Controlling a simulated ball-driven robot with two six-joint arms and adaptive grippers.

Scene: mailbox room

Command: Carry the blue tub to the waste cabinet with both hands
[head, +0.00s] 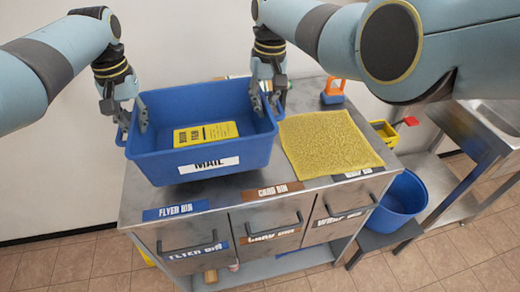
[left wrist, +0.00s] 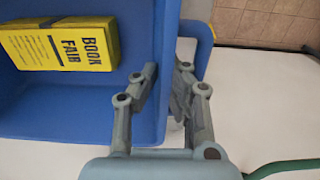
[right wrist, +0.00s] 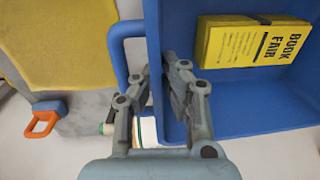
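The blue tub (head: 185,168) with a white MAIL label is over the left part of the metal waste cabinet (head: 245,222). Its left end reaches past the cabinet's left edge. A yellow BOOK FAIR stack (head: 206,134) lies inside it. My left gripper (head: 132,125) is shut on the tub's left end wall, one finger inside and one outside; this also shows in the left wrist view (left wrist: 166,72). My right gripper (head: 268,103) is shut on the right end wall in the same way, also in the right wrist view (right wrist: 158,68). I cannot tell whether the tub's base touches the cabinet top.
A yellow textured mat (head: 330,142) covers the cabinet top's right part. An orange-handled item (head: 333,91) stands behind it. Labelled drawers with handles face front. A blue bucket (head: 402,197) and a metal sink unit (head: 485,130) are at right. The tiled floor in front is clear.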

